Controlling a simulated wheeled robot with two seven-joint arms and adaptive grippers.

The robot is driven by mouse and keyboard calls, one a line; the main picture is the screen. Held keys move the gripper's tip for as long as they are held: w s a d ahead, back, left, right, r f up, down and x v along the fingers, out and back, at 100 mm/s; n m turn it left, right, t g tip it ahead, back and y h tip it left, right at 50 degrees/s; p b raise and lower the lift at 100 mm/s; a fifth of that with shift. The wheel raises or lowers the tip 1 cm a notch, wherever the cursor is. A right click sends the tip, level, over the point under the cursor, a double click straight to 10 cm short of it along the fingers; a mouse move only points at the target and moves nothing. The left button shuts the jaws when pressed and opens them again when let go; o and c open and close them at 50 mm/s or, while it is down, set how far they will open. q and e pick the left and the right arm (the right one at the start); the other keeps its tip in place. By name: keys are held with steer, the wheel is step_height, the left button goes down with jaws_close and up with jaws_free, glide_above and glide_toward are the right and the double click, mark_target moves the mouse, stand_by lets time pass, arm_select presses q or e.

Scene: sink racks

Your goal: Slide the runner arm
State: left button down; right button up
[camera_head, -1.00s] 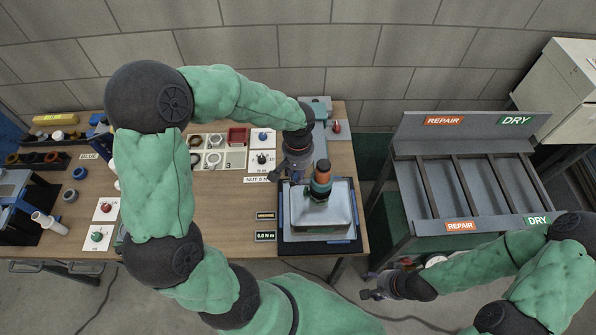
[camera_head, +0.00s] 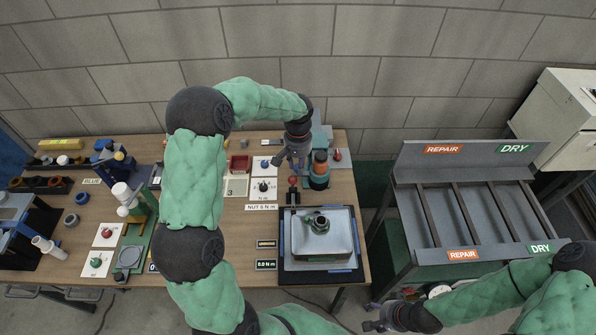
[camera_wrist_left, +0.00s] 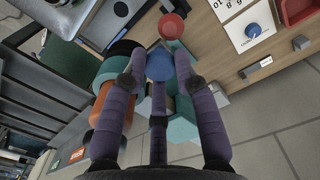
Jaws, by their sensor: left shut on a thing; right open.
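The runner arm's orange and teal head (camera_head: 319,168) stands behind the sink, clear of it; its orange part (camera_wrist_left: 104,103) also shows in the left wrist view. My left gripper (camera_head: 284,160) is beside the head, on its left. In the left wrist view its fingers close around a blue knob (camera_wrist_left: 160,64), which appears to be the runner arm's handle. The grey sink (camera_head: 303,253) lies on a dark mat, with a green fitting (camera_head: 317,223) exposed on top. My right gripper (camera_head: 376,321) is open and empty at the bottom edge, far from the runner.
A red knob on a dark post (camera_head: 293,182) stands between gripper and sink; another red knob (camera_head: 338,155) is right of the runner. The REPAIR/DRY rack (camera_head: 404,205) stands at right, past a floor gap. Dials and parts trays fill the bench's left.

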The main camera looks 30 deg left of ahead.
arm_select(q)
steer(key=shift+w+a+r, duration=0.2)
steer(key=shift+w+r, duration=0.05)
steer(key=shift+w, duration=0.1)
steer(key=c, duration=1.2)
jaws_free()
steer(key=shift+o, duration=1.3)
steer(key=shift+w, duration=0.1)
steer(key=shift+f, duration=0.2)
steer(key=shift+r, duration=0.15)
step_height(320, 180, up, 12)
steer(key=shift+f, duration=0.2)
